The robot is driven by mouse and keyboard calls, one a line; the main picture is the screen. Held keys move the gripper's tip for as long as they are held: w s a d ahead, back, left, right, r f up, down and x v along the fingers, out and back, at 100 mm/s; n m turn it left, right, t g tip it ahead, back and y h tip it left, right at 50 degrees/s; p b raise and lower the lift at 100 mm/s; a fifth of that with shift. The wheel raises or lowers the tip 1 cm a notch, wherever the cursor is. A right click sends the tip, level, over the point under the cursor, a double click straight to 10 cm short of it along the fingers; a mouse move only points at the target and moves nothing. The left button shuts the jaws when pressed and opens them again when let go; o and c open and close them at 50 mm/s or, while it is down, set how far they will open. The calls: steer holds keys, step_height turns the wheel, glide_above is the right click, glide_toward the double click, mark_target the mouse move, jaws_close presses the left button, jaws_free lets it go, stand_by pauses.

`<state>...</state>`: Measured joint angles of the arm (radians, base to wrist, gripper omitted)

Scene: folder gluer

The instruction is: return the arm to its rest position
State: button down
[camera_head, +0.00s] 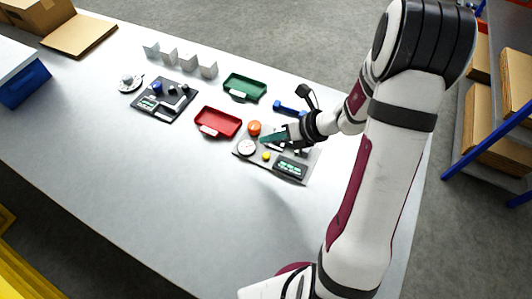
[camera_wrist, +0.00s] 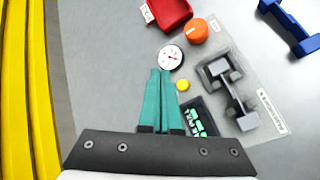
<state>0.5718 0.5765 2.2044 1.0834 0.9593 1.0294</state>
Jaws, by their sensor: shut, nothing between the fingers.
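My gripper (camera_head: 274,138) is above the table over a grey panel board on the right side. In the wrist view my gripper's two teal fingers (camera_wrist: 160,76) lie close together, shut and empty. Their tips appear near a white round dial (camera_wrist: 171,56), which also shows in the head view (camera_head: 246,148). I cannot tell how high the fingers are above the board. The arm is stretched out over the table, and part of the board is hidden behind the gripper.
The board holds an orange knob (camera_head: 254,128), a yellow button (camera_head: 267,156) and a green display (camera_head: 290,167). A red tray (camera_head: 218,122), a green tray (camera_head: 244,87) and a blue part (camera_head: 290,107) lie nearby. A second dark board (camera_head: 166,100) is at left. The table's front is clear.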

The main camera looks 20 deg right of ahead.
stand_by(0.6)
steer(key=s+a+r+n+g, duration=0.5)
steer(key=s+a+r+n, duration=0.65)
steer(key=n, duration=0.55)
steer(key=s+d+n+h, duration=0.1)
steer(key=s+n+h, duration=0.1)
steer(key=s+n, duration=0.4)
steer(key=s+d+r+n+g+h, duration=0.1)
steer(key=s+d+n+h, duration=0.1)
steer(key=s+n, duration=0.4)
steer(key=shift+s+d+r+h, duration=0.25)
steer(key=shift+r+h, duration=0.05)
steer(key=shift+h, duration=0.4)
